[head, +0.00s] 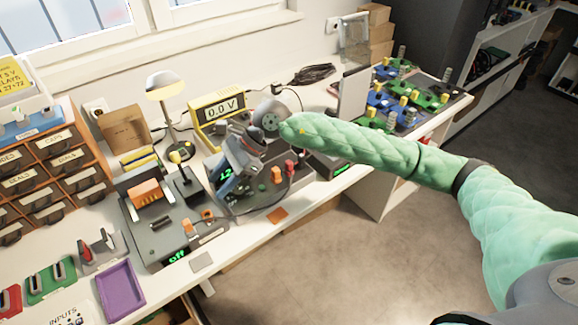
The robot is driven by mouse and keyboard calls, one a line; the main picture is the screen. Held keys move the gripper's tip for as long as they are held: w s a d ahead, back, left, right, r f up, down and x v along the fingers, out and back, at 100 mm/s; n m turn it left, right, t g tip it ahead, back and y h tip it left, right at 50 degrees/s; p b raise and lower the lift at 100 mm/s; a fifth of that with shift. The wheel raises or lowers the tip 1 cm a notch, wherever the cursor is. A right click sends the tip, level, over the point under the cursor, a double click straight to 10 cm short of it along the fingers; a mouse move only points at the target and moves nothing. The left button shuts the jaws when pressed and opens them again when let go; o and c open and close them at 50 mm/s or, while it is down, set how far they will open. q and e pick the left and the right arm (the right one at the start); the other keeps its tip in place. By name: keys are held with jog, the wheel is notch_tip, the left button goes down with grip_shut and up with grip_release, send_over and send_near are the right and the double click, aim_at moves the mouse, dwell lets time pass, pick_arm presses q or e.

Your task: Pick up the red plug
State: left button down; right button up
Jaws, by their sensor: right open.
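Small red parts show in several places, and I cannot tell for certain which is the red plug. One upright red piece (85,251) stands in a grey holder (96,262) at the left of the bench, beside a grey one. My right gripper (236,160) is open above the left part of that device, at the end of my green-sleeved arm. I see nothing between its fingers, though they are small and partly hidden. My left gripper is not in view.
A grey station (172,238) with an orange block and "off" display is left of the gripper. A lamp (165,85) and yellow 0.0 V meter (217,108) stand behind. A purple tray (120,291) lies front left. Blue and green modules (405,100) fill the far right.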

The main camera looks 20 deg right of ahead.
jog(key=w+d+f+n+t+h, duration=0.1)
jog(key=w+d+h, duration=0.3)
jog(key=d, duration=0.4)
jog(key=t+h, duration=0.1)
jog(key=h, duration=0.4)
send_over(289, 162)
jog(key=shift+w+a+r+n, duration=0.2)
jog(key=shift+r+n, duration=0.1)
jog(key=shift+r, duration=0.15)
notch_tip(289, 162, down, 2)
jog(key=shift+d+f+p, duration=0.1)
jog(key=shift+d+p, duration=0.05)
jog(key=shift+p, duration=0.25)
notch_tip(289, 162, down, 5)
jog(key=shift+s+d+r+p, duration=0.1)
jog(key=shift+s+r+p, duration=0.1)
jog(key=shift+p, duration=0.85)
jog(key=shift+w+f, duration=0.1)
jog(key=shift+f, duration=0.35)
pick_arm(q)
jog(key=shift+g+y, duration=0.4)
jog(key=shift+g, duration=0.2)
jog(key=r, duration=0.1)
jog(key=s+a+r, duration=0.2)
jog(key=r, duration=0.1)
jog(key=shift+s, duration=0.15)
pick_arm(e)
grip_shut()
